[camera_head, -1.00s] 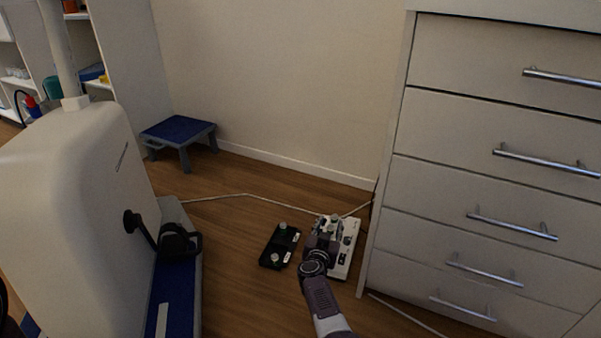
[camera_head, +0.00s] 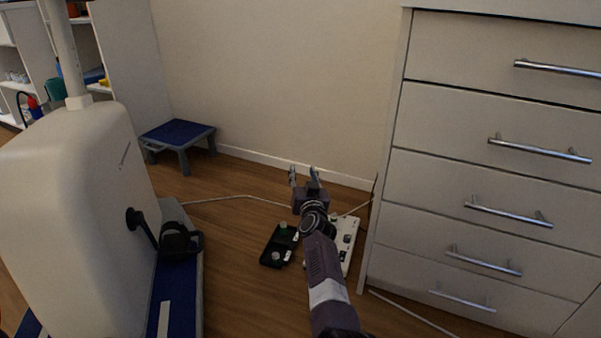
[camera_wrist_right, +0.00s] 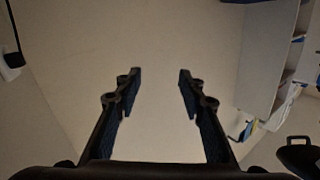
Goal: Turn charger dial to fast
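A black device (camera_head: 279,246) with two pale round knobs and small white labels lies on the floor. Beside it on the right lies a white device (camera_head: 348,237) with dark details, partly hidden by my right arm. I cannot tell which one is the charger, and no dial marking is readable. My right gripper (camera_head: 304,174) is raised above and beyond both devices, fingers pointing up toward the wall. In the right wrist view the gripper (camera_wrist_right: 158,82) is open and empty, with bare wall between its fingers. My left gripper is not in view.
A drawer cabinet (camera_head: 480,175) stands close on the right. A large white unit on a blue base (camera_head: 190,300) stands at left. A blue step stool (camera_head: 178,133) is by the wall. A white cable (camera_head: 235,197) crosses the floor. Floor between the unit and black device is clear.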

